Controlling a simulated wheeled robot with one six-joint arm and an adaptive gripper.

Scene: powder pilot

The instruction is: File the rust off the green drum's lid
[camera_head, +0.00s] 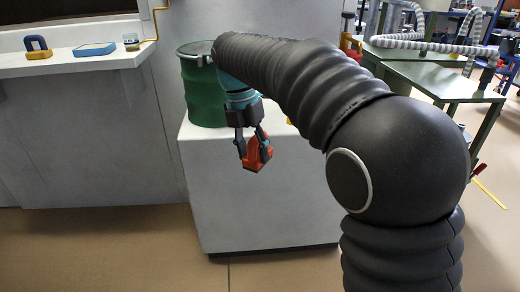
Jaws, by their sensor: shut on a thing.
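The green drum (204,92) stands upright on a pale grey block. Its lid (193,48) shows only in part, as my arm covers its right side; I cannot make out rust on it at this size. My gripper (250,143) points down in front of the block, to the right of the drum and below its lid. It is shut on a red-orange tool (257,154) with a dark lower face. I cannot tell from this view whether the tool is a file. The tool appears clear of the drum.
The grey block (255,200) stands on a tan floor. A white shelf (70,63) at left holds a yellow-and-dark handled object (37,47), a blue block (94,49) and a small jar (131,41). A green table (430,78) stands at right. The floor at front left is clear.

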